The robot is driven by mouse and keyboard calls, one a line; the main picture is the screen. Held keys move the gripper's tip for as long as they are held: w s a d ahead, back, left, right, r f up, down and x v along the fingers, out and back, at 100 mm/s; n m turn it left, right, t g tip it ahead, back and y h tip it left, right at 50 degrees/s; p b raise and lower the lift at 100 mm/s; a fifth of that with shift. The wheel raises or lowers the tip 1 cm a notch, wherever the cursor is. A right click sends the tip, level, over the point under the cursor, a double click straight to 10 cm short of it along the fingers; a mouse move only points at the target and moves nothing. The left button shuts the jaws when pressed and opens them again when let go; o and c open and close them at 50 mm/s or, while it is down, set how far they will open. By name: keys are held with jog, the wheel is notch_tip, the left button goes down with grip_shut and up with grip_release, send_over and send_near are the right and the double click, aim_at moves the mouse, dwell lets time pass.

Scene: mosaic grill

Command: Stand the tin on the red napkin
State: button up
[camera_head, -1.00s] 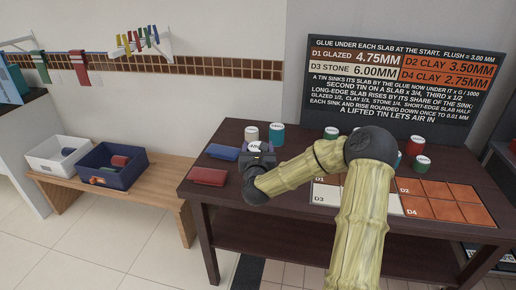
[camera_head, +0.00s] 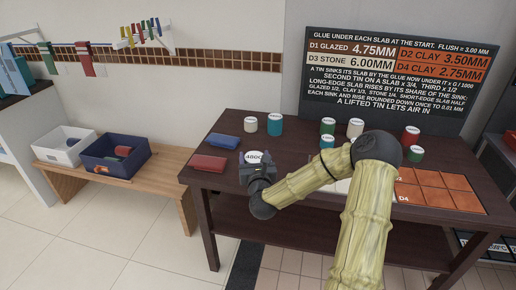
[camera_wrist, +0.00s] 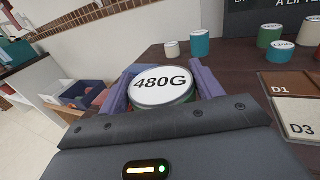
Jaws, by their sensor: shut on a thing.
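The tin (camera_head: 254,156) has a white lid marked 480G and shows large in the wrist view (camera_wrist: 162,86). My gripper (camera_head: 258,164) is shut on it, with one finger on each side in the wrist view (camera_wrist: 161,92). The tin is upright or nearly so, over the left part of the dark table. I cannot tell whether its base touches the table. The red napkin (camera_head: 208,163) lies folded at the table's front left, to the left of the tin and apart from it in the picture. My gripper hides the tin's lower part.
A blue napkin (camera_head: 223,141) lies behind the red one. A white tin (camera_head: 250,123) and a teal tin (camera_head: 275,125) stand behind my gripper. More tins and orange slabs (camera_head: 433,190) are to the right. A bench (camera_head: 150,183) with two bins stands left.

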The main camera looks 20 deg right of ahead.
jog(key=s+a+f+n+y, duration=0.3)
jog(key=s+a+f+y, duration=0.1)
jog(key=f, duration=0.3)
jog(key=s+a+f+n+y, duration=0.3)
jog(key=s+a+f+y, duration=0.1)
jog(key=a+f+y, duration=0.1)
notch_tip(320, 180, down, 2)
jog(key=shift+s+a+f+y, duration=0.1)
jog(key=shift+s+a+y, duration=0.15)
jog(key=shift+a, duration=0.45)
jog(key=shift+w, duration=0.1)
